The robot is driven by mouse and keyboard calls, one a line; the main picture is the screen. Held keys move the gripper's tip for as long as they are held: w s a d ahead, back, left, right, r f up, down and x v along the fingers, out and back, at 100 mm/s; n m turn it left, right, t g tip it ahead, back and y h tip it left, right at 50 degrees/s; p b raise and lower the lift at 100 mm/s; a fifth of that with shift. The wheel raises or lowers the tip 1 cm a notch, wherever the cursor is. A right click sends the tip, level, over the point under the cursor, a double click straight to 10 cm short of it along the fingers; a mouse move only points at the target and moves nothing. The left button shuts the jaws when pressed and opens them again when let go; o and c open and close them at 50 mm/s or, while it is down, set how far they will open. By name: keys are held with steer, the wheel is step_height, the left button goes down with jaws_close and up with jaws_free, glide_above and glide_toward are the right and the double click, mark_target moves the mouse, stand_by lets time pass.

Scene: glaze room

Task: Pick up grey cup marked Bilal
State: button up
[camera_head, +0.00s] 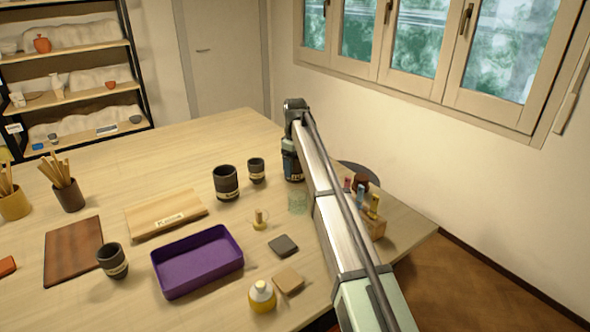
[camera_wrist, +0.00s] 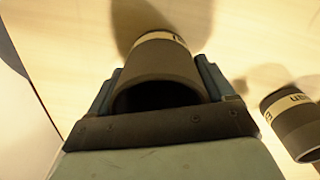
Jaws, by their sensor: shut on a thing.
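My gripper (camera_wrist: 160,72) is shut on a dark grey cup (camera_wrist: 158,62), one finger on each side of its wall. In the wrist view I look at its open, dark mouth; a pale band with lettering runs around its far end, too cut off to read. In the head view my gripper (camera_head: 291,155) is at the end of my arm, over the table's right part, and the cup shows only in part below it. I cannot tell whether the cup touches the table. Another dark cup with a lettered band (camera_wrist: 294,120) stands apart to the right in the wrist view.
In the head view, dark banded cups stand left of my gripper, one large (camera_head: 226,183) and one small (camera_head: 257,170); another (camera_head: 113,261) is by the purple tray (camera_head: 197,262). A greenish glass (camera_head: 298,201) and a wooden block with coloured pieces (camera_head: 374,225) are close by.

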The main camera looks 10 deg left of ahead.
steer(key=c, duration=0.3)
steer(key=shift+c, duration=0.2)
